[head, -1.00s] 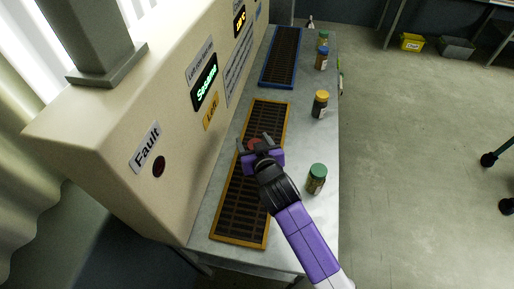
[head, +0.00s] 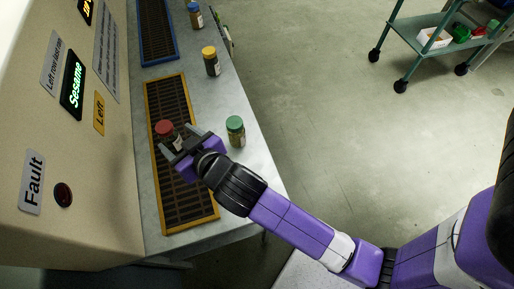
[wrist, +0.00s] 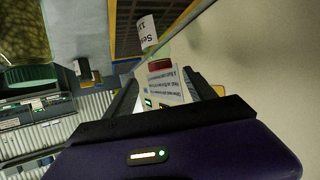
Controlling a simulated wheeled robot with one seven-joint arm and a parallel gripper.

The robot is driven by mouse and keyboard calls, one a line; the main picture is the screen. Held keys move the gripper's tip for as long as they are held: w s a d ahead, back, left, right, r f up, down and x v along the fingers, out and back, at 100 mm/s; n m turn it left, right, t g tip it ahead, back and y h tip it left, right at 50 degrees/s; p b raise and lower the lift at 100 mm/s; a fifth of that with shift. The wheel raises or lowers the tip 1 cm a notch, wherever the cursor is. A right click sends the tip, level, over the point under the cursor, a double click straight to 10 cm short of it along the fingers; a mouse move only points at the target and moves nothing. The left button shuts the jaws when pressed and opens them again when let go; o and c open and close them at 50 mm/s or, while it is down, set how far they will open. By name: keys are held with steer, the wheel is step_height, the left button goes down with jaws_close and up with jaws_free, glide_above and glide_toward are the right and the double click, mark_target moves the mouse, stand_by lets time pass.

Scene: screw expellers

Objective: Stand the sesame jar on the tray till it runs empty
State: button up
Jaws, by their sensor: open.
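The sesame jar, a small jar with a red lid (head: 165,127), stands upright on the yellow-framed slotted tray (head: 181,215) in the head view. Its label starting "Se" (wrist: 147,34) shows upside down in the wrist view. My gripper (head: 183,146) is open, close beside the jar on its near right side. The fingers hide part of the jar's lower body, so I cannot tell whether they touch it. The jar's fill level is too small to tell.
A green-lidded jar (head: 235,131) stands on the bench just right of my gripper. A yellow-lidded jar (head: 211,61) and a blue-lidded jar (head: 195,15) stand farther back. The machine's display (head: 73,85) reads "Sesame"; the fault lamp (head: 63,195) looks dark red.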

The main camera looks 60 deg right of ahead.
steer(key=s+a+f+n+y, duration=0.1)
steer(key=s+f+y, duration=0.15)
steer(key=s, duration=1.45)
steer(key=s+d+r, duration=0.1)
steer(key=s+r, duration=0.2)
steer(key=s, duration=0.4)
steer(key=s+d+r+t, duration=0.1)
steer(key=s+r, duration=0.3)
steer(key=s, duration=0.4)
steer(key=shift+d+n, duration=0.3)
steer(key=shift+n, duration=0.1)
